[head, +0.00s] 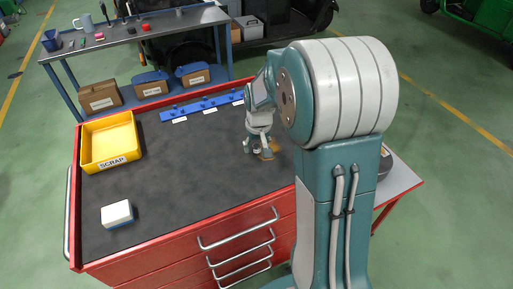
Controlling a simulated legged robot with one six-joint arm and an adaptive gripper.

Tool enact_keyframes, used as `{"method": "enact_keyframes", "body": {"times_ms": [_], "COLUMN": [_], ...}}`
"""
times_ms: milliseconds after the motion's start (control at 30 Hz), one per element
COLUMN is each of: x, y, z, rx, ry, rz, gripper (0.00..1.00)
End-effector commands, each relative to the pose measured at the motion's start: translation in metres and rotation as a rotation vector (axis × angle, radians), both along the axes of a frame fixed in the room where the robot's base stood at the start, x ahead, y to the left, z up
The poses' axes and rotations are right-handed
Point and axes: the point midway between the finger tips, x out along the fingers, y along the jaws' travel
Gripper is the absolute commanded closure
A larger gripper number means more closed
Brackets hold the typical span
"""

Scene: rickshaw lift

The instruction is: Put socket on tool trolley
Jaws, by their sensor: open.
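The tool trolley (185,205) is red with several drawers and a dark grey top. My gripper (258,151) points down at the right part of the trolley top, beside or over a small tan patch (268,153). Its fingers look apart. A small dark shape shows at the fingertips, but I cannot tell whether it is the socket or part of the fingers. I cannot make out a socket for certain anywhere else. My arm covers the right side of the trolley.
A yellow SCRAP bin (110,142) stands at the trolley's left. A white-and-blue box (117,213) sits at front left. A blue rail (203,105) with white labels runs along the back edge. A grey workbench (135,32) stands behind. The middle of the top is clear.

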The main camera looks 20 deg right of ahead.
Motion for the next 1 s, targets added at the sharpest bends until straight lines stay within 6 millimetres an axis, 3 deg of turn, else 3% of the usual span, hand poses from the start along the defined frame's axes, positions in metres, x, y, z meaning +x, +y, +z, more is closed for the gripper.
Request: {"method": "enact_keyframes", "body": {"times_ms": [400,700,833,1000], "x": [-0.009,-0.016,-0.034,-0.077], "y": [0.001,0.003,0.016,0.042], "z": [0.085,0.112,0.129,0.156], "rx": [-0.002,-0.002,-0.009,-0.024], "ry": [-0.006,-0.007,-0.043,-0.122], "rz": [0.0,0.002,0.018,0.047], "gripper": [0.31,0.31,0.31,0.31]}}
